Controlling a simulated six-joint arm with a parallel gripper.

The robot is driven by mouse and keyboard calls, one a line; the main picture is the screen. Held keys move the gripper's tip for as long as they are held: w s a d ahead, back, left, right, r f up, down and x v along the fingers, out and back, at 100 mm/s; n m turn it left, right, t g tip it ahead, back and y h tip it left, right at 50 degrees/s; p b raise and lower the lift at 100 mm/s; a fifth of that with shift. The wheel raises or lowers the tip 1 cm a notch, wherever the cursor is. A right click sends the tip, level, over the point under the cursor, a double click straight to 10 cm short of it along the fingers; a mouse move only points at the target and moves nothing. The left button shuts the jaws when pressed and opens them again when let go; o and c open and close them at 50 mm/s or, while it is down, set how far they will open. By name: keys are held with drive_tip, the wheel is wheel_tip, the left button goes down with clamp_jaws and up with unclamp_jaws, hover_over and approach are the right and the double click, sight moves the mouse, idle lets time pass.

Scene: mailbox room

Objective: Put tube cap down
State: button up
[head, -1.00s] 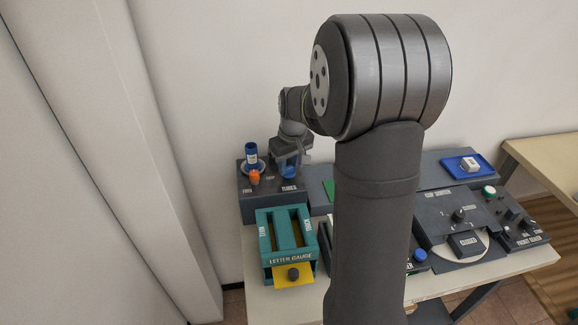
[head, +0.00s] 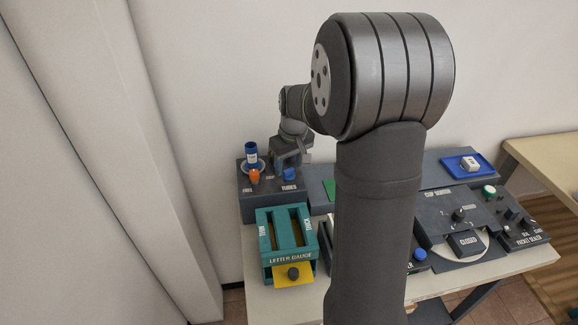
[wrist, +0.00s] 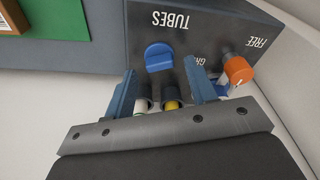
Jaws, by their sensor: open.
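A blue tube cap (wrist: 159,57) rests on the dark tube block (wrist: 205,35), beside its TUBES label. In the head view the cap (head: 289,174) shows at the block's front right. My gripper (wrist: 160,76) is open, with one finger on each side just short of the cap; I cannot tell whether either touches it. Beyond the fingers' base, two openings with a whitish-green and a yellow content show between the fingers. In the head view my gripper (head: 290,160) is small and partly hides the block.
An orange cap-like piece (head: 254,176) and an upright blue tube (head: 251,154) stand at the block's left. A teal letter gauge (head: 289,258) stands in front. A blue tray (head: 468,168) and dark panels lie right. My arm hides the table's middle.

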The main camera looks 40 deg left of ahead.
sight(292, 180)
wheel_tip(292, 180, up, 11)
drive_tip(key=d, duration=0.1)
drive_tip(key=shift+s+d+f, duration=0.15)
drive_tip(key=shift+s+d, duration=0.15)
drive_tip(key=shift+s, duration=0.05)
drive_tip(key=f, duration=0.4)
drive_tip(key=a+f, duration=0.1)
drive_tip(key=f, duration=0.7)
drive_tip(key=shift+w+a, duration=0.35)
wheel_tip(292, 180, up, 2)
drive_tip(key=shift+r, duration=0.9)
